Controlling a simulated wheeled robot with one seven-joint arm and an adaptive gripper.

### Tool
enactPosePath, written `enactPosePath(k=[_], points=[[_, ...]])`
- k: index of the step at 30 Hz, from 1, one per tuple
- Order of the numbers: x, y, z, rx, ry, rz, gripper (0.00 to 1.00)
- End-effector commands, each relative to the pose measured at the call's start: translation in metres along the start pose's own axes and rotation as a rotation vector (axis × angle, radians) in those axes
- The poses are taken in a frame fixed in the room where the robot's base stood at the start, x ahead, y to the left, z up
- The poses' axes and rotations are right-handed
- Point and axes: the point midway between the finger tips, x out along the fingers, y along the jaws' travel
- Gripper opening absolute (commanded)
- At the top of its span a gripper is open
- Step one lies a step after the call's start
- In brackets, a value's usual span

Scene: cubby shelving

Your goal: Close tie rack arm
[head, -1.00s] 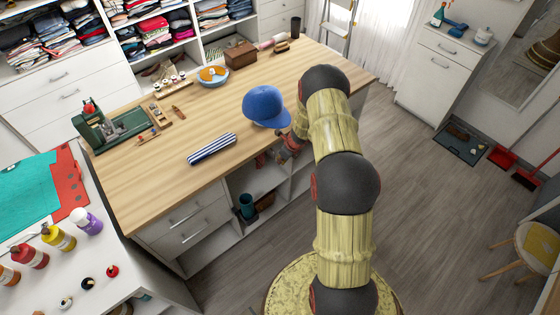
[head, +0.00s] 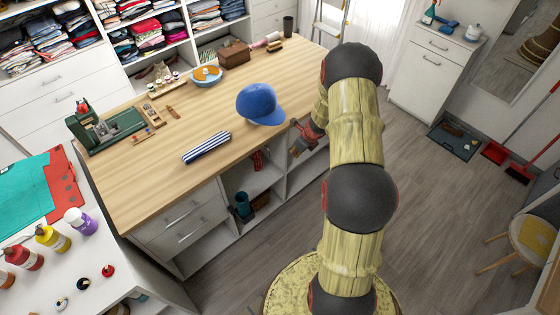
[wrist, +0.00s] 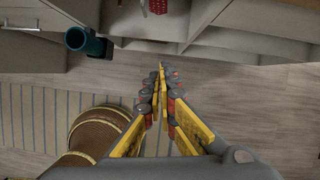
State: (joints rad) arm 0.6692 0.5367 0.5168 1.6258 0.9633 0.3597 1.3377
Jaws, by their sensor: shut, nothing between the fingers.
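I cannot make out a tie rack arm for certain in either view. A red patterned strip (wrist: 158,5) hangs at the top of the wrist view, by the cubby opening; a small red piece (head: 257,160) shows in the cubby under the worktop in the head view. My gripper (wrist: 161,70) is shut and empty, its yellow fingertips together, pointing toward the cubby edge. In the head view my gripper (head: 297,147) is beside the worktop's front edge, right of the red piece, partly hidden.
The wooden worktop (head: 165,170) carries a blue cap (head: 260,103) and a striped roll (head: 207,147). A teal cup (head: 243,204) stands in the lower cubby and shows in the wrist view (wrist: 85,42).

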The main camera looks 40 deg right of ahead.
Motion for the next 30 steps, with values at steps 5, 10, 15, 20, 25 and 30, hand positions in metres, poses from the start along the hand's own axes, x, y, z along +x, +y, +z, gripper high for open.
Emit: enactPosePath(k=[5,10,15,20,25,30], points=[[0.028,-0.014,-0.057,0.163,-0.039,0.0,0.0],[0.038,-0.002,-0.081,0.233,-0.154,0.051,0.0],[0.031,0.014,-0.069,0.183,-0.316,0.071,0.0],[0.02,0.022,-0.047,0.079,-0.42,0.054,0.0],[0.018,0.022,-0.039,-0.018,-0.455,0.036,0.0],[0.03,0.023,-0.034,-0.033,-0.454,0.034,0.0]])
